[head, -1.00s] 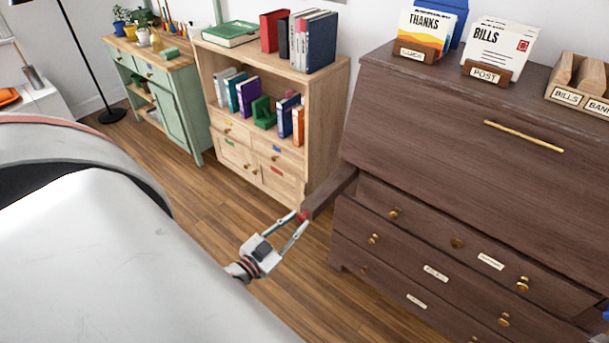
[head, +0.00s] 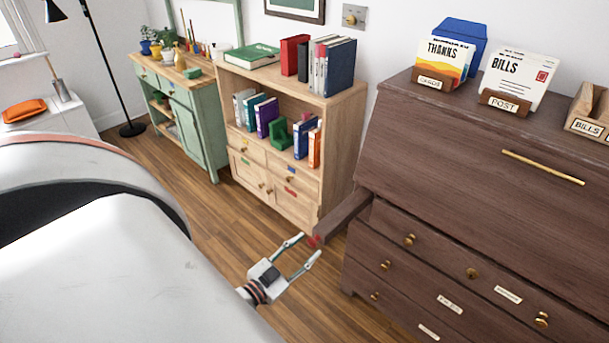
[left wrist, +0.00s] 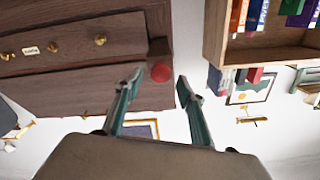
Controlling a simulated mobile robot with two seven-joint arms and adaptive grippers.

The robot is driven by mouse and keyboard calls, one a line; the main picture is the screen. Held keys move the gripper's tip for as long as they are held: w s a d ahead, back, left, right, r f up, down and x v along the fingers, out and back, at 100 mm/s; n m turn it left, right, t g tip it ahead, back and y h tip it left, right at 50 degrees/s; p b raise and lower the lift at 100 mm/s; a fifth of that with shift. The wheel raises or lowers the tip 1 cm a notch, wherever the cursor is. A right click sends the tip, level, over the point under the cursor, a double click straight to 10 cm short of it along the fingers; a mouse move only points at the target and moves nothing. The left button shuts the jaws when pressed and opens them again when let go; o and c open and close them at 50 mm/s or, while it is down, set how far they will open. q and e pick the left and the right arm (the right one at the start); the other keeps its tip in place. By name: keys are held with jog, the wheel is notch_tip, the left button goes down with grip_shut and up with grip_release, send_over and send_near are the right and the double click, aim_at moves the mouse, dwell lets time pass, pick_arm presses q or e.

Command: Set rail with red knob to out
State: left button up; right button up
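The rail (head: 345,217) is a dark brown bar sticking out of the front left of the brown desk (head: 420,150), beside the upper drawer. The red knob (head: 314,241) is on the rail's front end. In the left wrist view the knob (left wrist: 161,73) shows as a red ball in front of the dark rail. My left gripper (head: 310,244) is open, its fingertips on either side of the knob with gaps visible in the left wrist view (left wrist: 162,76). Whether the tips still reach past the knob is hard to tell. My right gripper is not in view.
A light wood bookcase (head: 345,125) with books stands left of the desk, close to the rail. A green cabinet (head: 205,130) is farther left. Card holders stand on the desk top. Wooden floor (head: 225,220) is clear in front of the bookcase.

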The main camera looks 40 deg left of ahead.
pick_arm(q)
jog(key=s, duration=1.1)
jog(key=shift+s, duration=0.4)
